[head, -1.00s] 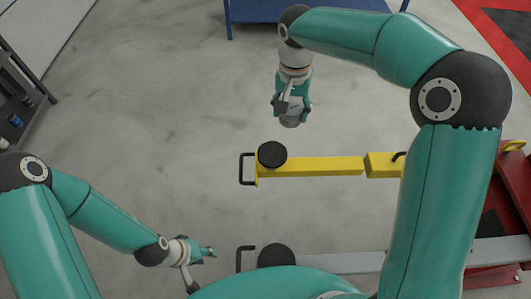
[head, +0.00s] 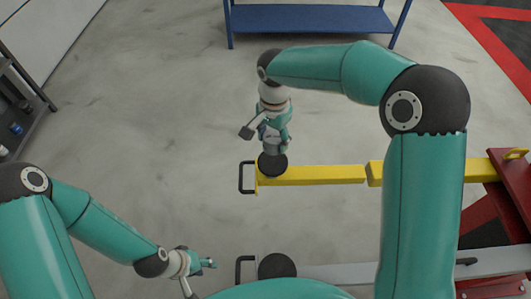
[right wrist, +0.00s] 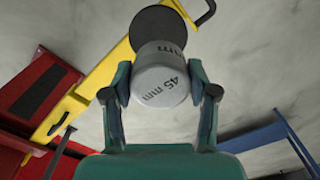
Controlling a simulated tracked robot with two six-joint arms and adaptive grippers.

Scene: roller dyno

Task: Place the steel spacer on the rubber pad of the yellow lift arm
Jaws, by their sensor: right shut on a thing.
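The steel spacer (right wrist: 162,82) is a grey cylinder marked "45 mm". My right gripper (right wrist: 163,92) is shut on it, one finger on each side. In the head view my right gripper (head: 273,136) points down with the spacer (head: 272,148) below it, over the far part of the round black rubber pad (head: 272,167). The pad sits at the left end of the yellow lift arm (head: 315,175). In the right wrist view the spacer partly covers the pad (right wrist: 158,24); I cannot tell whether they touch. My left gripper (head: 206,263) is low at left, its opening unclear.
A grey lift arm with another black pad (head: 277,266) lies nearer to me. A red lift base (head: 510,195) is at right. A blue bench (head: 310,18) stands behind, and a dark rack (head: 20,105) at far left. Bare floor lies between.

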